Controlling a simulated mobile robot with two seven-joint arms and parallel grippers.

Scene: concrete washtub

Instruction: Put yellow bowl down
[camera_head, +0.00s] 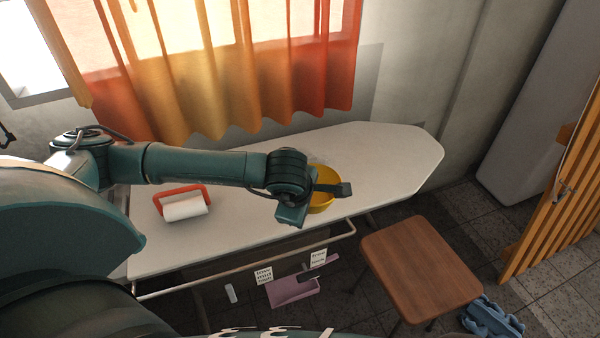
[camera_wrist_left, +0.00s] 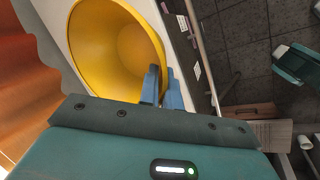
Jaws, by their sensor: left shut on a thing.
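The yellow bowl (camera_head: 323,202) is over the front edge area of the white ironing board, partly hidden behind my left gripper (camera_head: 330,188). In the left wrist view the bowl (camera_wrist_left: 110,50) fills the upper left, its open side toward the camera. My left gripper's blue fingers (camera_wrist_left: 162,88) are shut on the bowl's rim. I cannot tell whether the bowl's base touches the board.
The ironing board (camera_head: 385,160) has clear room to the right of the bowl. A red-handled white roller (camera_head: 185,208) lies on its left part. A wooden stool (camera_head: 420,265) stands at front right. A pink dustpan (camera_head: 292,290) is below the board. An orange curtain (camera_head: 230,70) hangs behind.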

